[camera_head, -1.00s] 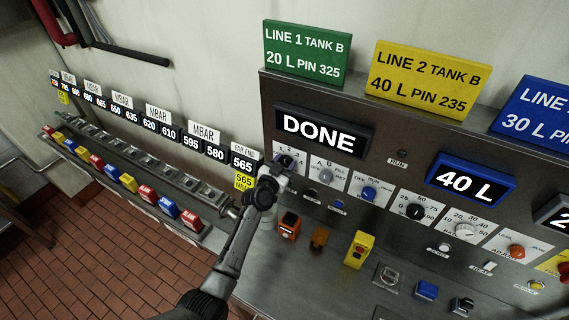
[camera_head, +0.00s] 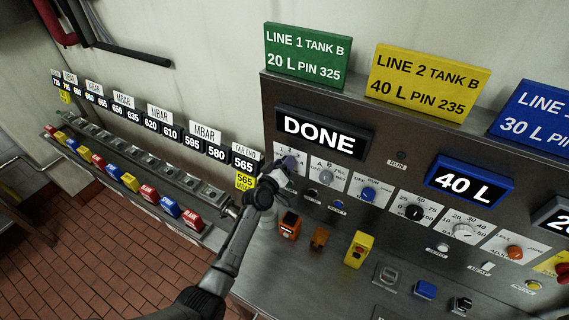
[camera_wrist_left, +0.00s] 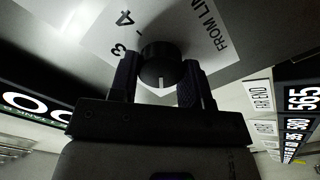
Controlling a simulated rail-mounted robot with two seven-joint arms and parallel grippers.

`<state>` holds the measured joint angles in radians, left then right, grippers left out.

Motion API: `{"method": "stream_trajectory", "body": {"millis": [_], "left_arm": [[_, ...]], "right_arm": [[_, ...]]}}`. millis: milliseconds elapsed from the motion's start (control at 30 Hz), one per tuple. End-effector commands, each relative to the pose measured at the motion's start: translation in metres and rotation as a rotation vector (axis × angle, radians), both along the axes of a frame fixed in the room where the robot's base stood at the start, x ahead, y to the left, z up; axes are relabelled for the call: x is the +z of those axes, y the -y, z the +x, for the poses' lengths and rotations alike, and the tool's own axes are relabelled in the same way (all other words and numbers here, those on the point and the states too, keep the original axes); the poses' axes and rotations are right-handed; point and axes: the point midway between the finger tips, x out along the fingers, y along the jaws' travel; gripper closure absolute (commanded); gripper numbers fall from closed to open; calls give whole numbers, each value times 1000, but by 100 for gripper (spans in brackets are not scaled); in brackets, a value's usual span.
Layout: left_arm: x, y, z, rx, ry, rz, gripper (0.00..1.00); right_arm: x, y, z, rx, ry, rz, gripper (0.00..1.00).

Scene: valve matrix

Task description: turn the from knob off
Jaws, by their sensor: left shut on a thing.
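The from knob is a round black knob (camera_wrist_left: 160,62) with a white pointer line, on a white plate marked "FROM LIN..." (camera_wrist_left: 208,22) and with digits 3 and 4 visible. In the left wrist view its pointer line points down the picture, away from the 3 and 4. My left gripper (camera_wrist_left: 158,85) has one dark finger on each side of the knob and is shut on it. In the head view the left gripper (camera_head: 284,166) is at the leftmost dial plate, under the "DONE" display (camera_head: 320,133), and mostly hides the knob. My right gripper is not in view.
To the right are a grey knob (camera_head: 326,176), a blue knob (camera_head: 368,193) and a black knob (camera_head: 414,212). Below are an orange block (camera_head: 289,226) and a yellow block (camera_head: 358,250). A rail with several coloured blocks (camera_head: 148,193) runs along the left wall.

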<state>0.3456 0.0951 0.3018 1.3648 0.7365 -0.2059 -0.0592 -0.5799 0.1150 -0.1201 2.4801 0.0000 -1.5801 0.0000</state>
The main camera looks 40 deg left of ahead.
Motion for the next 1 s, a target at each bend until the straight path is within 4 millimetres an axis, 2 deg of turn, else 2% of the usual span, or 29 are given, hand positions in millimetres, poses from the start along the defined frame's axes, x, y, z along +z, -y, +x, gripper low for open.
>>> {"method": "stream_trajectory", "body": {"millis": [500, 1000], "left_arm": [[-1, -1, 0, 0, 80, -446, 80], [-2, -1, 0, 0, 117, -651, 80]], "right_arm": [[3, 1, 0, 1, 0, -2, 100], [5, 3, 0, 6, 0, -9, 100]]}}
